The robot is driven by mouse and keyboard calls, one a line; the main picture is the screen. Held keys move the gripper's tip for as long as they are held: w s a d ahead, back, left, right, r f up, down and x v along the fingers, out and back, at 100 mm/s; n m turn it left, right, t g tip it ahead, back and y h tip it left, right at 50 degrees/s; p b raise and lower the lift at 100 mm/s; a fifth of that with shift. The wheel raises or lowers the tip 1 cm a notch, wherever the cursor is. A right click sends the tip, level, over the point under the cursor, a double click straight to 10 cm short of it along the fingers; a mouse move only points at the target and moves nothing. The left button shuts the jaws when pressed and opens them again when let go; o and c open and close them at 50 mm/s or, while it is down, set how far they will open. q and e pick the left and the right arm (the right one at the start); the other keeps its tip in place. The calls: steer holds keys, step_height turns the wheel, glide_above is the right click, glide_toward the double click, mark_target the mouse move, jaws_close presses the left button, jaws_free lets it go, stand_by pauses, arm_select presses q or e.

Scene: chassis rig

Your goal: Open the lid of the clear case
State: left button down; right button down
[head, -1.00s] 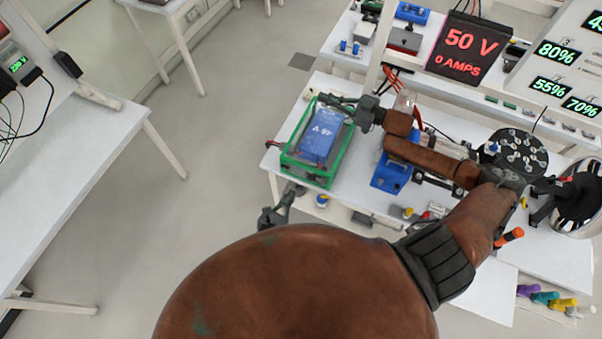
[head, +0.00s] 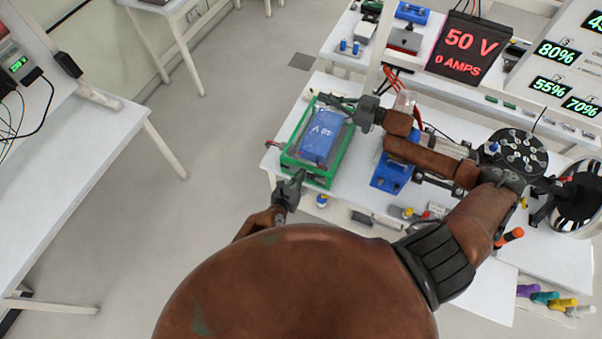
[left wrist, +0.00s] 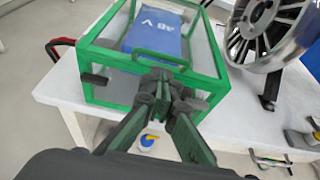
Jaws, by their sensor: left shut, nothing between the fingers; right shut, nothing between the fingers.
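The clear case (head: 290,158) has green edges and stands near the left end of the white bench, with a blue battery pack (head: 321,135) inside. Its lid looks closed. In the left wrist view the case (left wrist: 205,88) shows a green handle (left wrist: 160,60) at its near upper edge. My left gripper (head: 298,177) is at the near side of the case, shut and empty. In the left wrist view its fingertips (left wrist: 158,78) are just below the handle; contact is unclear. My right gripper (head: 330,99) is shut at the case's far upper edge; whether it touches is unclear.
A blue device (head: 391,174) stands right of the case, under my right arm. A silver wheel (left wrist: 265,35) is close to the right in the left wrist view. A small blue and yellow item (head: 321,201) is at the bench's near edge. Open floor lies left of the bench.

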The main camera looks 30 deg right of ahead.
arm_select(q)
steer(key=shift+w+d+r, duration=0.1)
steer(key=shift+w+r, duration=0.05)
steer(key=shift+w, duration=0.05)
arm_select(e)
steer(key=shift+w, duration=0.1)
arm_select(q)
step_height(320, 180, up, 3)
steer(key=shift+f, duration=0.2)
stand_by(0.3)
arm_select(e)
steer(key=c, duration=2.7)
jaws_free()
steer(key=o, duration=0.6)
